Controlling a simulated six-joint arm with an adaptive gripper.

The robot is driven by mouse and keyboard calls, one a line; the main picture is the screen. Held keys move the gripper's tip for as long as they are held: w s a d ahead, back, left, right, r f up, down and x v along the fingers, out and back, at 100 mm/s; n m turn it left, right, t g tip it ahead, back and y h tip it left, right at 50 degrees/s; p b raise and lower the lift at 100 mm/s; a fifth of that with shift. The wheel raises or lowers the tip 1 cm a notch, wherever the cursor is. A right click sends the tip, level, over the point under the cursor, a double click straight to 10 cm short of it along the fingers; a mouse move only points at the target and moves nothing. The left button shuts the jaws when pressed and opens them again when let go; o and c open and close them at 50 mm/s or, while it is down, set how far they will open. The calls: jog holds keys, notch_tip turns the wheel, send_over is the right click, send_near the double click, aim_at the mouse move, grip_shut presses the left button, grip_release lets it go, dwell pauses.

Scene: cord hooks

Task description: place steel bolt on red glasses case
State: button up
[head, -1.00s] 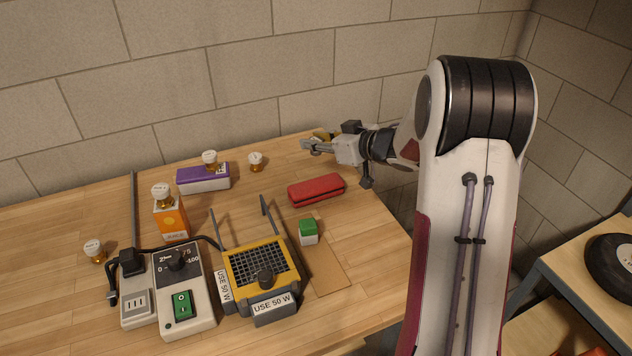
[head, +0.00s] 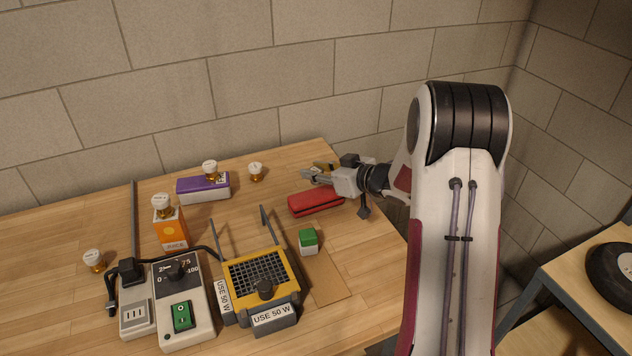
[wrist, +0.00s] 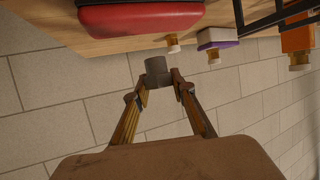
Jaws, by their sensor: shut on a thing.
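The red glasses case (head: 316,204) lies on the wooden bench, right of centre in the head view; part of it shows at the top left of the wrist view (wrist: 140,18). My gripper (head: 308,175) is above the bench just behind the case, apart from it. In the wrist view my gripper (wrist: 158,88) is shut on the steel bolt, whose grey round end (wrist: 156,66) shows at the fingertips. The rest of the bolt is hard to make out.
A purple-topped box (head: 192,190) and a small white-capped jar (head: 256,171) stand left of my gripper. A green-topped block (head: 308,240) and a yellow heater (head: 262,276) stand in front of the case. The wall is close behind.

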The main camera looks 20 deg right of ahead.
aim_at(317, 182)
jog(key=shift+f, duration=1.9)
jog(key=shift+f, duration=0.1)
jog(key=o, duration=1.2)
jog(key=shift+c, duration=0.2)
jog(key=shift+s, duration=0.1)
jog(key=v, duration=1.2)
